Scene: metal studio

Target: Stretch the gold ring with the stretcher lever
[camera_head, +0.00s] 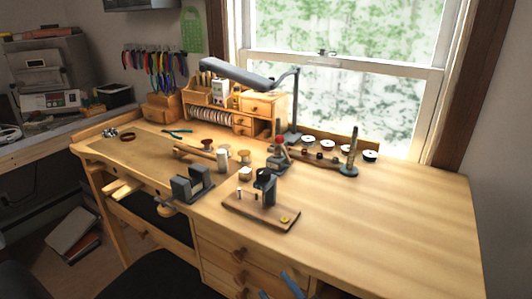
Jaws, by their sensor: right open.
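The ring stretcher (266,187) is a dark upright device on a wooden base board (249,211), near the middle of the bench. I cannot make out its lever clearly at this size. A small gold-yellow piece (285,219), which looks like the gold ring, lies on the front right end of the board, apart from the upright. My right gripper (277,286) shows only as blue fingertips at the bottom edge, in front of the bench drawers and well short of the stretcher. It is open, with nothing seen between its tips. My left gripper is out of view.
A grey vise-like block (193,184) stands left of the stretcher at the bench edge. Spools and a dark-red-topped tool (279,155) stand behind, with a tapered mandrel (351,155) at right. A lamp (240,78) arches over the back. The bench's right side (400,220) is clear.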

